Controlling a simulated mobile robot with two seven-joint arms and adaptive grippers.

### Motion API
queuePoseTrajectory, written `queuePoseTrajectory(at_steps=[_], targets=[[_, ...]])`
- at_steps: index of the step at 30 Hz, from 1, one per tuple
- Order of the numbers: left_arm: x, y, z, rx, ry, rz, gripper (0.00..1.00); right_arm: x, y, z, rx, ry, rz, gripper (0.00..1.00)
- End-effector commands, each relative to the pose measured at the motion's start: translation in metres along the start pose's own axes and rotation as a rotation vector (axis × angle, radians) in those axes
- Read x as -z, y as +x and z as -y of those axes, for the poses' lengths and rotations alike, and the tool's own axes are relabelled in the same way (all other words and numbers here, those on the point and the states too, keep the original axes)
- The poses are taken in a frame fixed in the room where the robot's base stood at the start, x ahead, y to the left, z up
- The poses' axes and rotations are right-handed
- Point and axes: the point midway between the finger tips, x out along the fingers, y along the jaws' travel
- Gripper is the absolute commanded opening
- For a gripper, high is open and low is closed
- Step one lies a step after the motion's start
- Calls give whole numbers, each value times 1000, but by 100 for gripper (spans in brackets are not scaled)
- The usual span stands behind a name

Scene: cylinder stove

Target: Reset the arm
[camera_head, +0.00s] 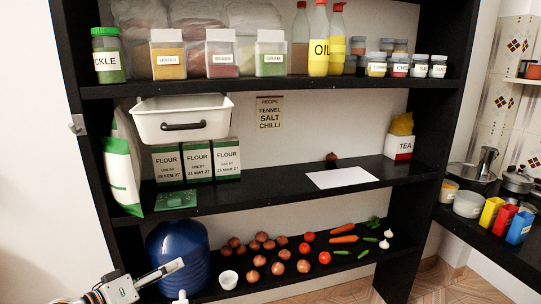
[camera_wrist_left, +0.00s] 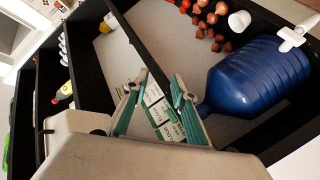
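My left gripper (camera_head: 180,279) shows at the bottom left of the head view, in front of the lower shelf by the blue bottle (camera_head: 179,254). In the left wrist view, its two teal-lined fingers (camera_wrist_left: 159,82) stand apart with nothing held between them. The flour boxes (camera_wrist_left: 163,112) show beyond the fingers there, and the blue bottle (camera_wrist_left: 258,80) lies to their right in the picture. My right gripper is in neither view.
A black shelf unit (camera_head: 270,191) holds jars and bottles on top. Its middle board has flour boxes (camera_head: 197,161), a white bin (camera_head: 182,119), white sheet (camera_head: 341,179) and tea box (camera_head: 400,146). Vegetables lie below. A side counter (camera_head: 490,238) is at right.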

Motion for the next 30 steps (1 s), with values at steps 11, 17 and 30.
queuePoseTrajectory(at_steps=[11,17,30], targets=[[-233,-53,73,322,372,132,26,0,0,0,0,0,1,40],[-319,-98,71,418,583,226,26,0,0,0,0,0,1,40],[-361,-127,61,456,729,290,26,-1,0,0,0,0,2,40]])
